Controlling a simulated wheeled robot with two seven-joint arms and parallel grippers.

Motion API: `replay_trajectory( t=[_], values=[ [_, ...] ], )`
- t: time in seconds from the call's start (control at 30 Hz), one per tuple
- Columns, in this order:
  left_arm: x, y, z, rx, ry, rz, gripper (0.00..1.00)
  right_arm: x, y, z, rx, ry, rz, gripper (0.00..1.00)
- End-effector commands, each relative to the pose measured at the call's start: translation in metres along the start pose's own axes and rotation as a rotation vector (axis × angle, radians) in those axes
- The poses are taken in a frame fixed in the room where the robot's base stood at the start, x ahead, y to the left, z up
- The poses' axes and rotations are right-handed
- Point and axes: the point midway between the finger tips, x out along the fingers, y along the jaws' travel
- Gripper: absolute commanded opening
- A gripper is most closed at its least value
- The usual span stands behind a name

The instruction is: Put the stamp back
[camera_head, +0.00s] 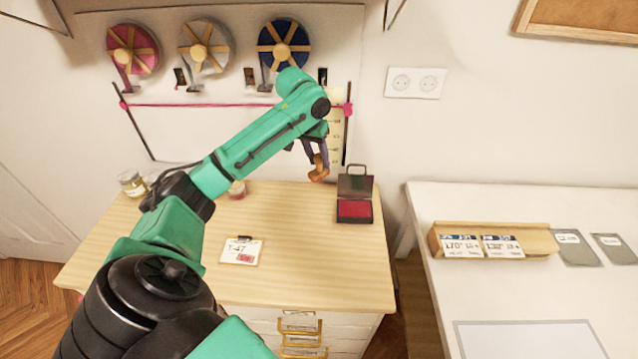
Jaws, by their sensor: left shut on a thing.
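My left gripper (315,155) hangs above the back right part of the wooden desk (310,265). It is shut on a small brown wooden piece, which looks like the stamp (319,174). The stamp is just left of the ink pad (354,210), a dark case with its lid open and a red pad inside. A small card (241,251) with writing and a red mark lies near the desk's middle. My right gripper is not in the picture.
A jar (132,184) stands at the desk's back left, and a small pot (237,190) at the back is partly behind my arm. Ribbon spools (284,45) hang on the wall. A white table (520,300) with a wooden card holder is on the right. The desk's front right is clear.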

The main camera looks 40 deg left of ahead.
Motion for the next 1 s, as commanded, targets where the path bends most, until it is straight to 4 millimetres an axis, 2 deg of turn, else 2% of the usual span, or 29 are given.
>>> replay_trajectory(
  t=[0.2,0.3,0.6,0.7,0.93,0.97,1.0],
  values=[
    [0.068,-0.008,0.02,-0.001,-0.006,-0.002,0.0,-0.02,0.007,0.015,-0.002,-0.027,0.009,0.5],
    [0.095,-0.01,0.026,-0.001,-0.003,-0.001,0.0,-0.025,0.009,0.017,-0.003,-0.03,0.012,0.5],
    [0.147,-0.016,0.039,-0.002,-0.001,-0.001,0.0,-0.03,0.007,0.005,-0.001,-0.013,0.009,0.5],
    [0.154,-0.016,0.041,0.002,0.002,-0.001,0.0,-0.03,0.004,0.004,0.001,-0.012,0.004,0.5],
    [0.156,-0.017,0.041,0.001,0.002,-0.001,0.0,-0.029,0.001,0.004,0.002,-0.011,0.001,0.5],
    [0.156,-0.017,0.041,0.001,0.001,-0.001,0.4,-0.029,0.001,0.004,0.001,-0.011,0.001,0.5],
    [0.156,-0.017,0.041,0.001,0.002,-0.001,0.55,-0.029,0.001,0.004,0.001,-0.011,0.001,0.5]
  ],
)
